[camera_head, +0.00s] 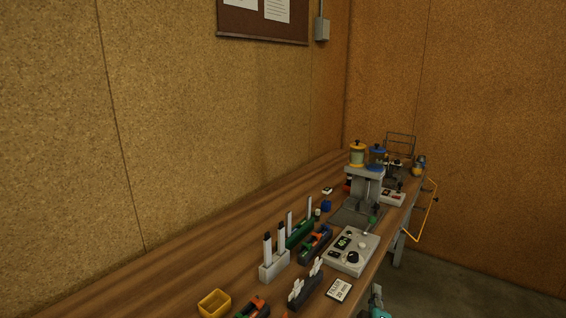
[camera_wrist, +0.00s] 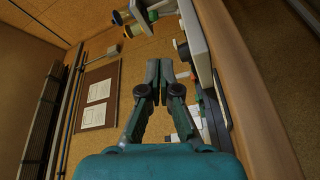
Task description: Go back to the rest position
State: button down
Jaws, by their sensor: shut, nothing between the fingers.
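My gripper (camera_wrist: 160,70) shows in the wrist view, teal at the base with dark fingers. Its two fingers are together and hold nothing. In that view they lie over the tan wall, left of the bench with its equipment. In the head view only a small teal piece shows at the bottom edge, beside the bench front; it is probably part of my arm. The fingers cannot be made out there.
A long wooden bench (camera_head: 190,283) runs along the wall. It carries a grey stand with yellow and blue-topped jars (camera_head: 357,154), a control box (camera_head: 351,252), a yellow bin (camera_head: 214,304) and small holders. A yellow tubular frame (camera_head: 428,217) juts out at the far end. Floor at right is clear.

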jog(key=s+a+f+m+g+y, duration=0.15)
jog(key=s+f, duration=0.35)
jog(key=s, duration=0.5)
jog(key=s+a+f+m+y, duration=0.15)
jog(key=s+f, duration=0.25)
jog(key=s, duration=0.5)
jog(key=s+a+f+y, duration=0.15)
jog(key=s+f, duration=0.35)
jog(key=s, duration=0.5)
jog(key=s+a+r+m, duration=0.1)
jog(key=s+r+m, duration=0.2)
jog(key=s, duration=1.1)
jog(key=s+a+r+m+g, duration=0.1)
jog(key=s+r+m, duration=0.3)
jog(key=s, duration=1)
notch_tip(320, 180, up, 4)
jog(key=shift+s+a+f+m+y, duration=0.15)
jog(key=shift+a+m+y, duration=0.1)
jog(key=shift+m+y, duration=0.1)
